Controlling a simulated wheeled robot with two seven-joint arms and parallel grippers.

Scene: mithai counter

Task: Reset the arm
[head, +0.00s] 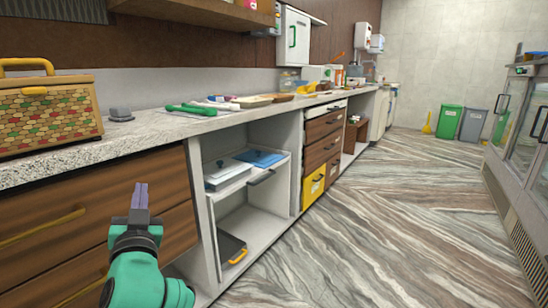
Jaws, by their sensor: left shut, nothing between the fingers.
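My left gripper (139,196) is at the lower left of the head view, at the end of a green arm. It points up, and its two purple-grey fingers are together with nothing between them. It appears in front of the brown wooden drawer fronts (150,185) below the counter, apart from the counter top. My right gripper does not show.
The speckled counter (150,128) holds a patterned box (48,112) and a green tool (195,109). Below is an open shelf unit (250,232) with trays. A glass-doored cabinet (520,120) stands at the right. The striped floor (390,220) between is clear.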

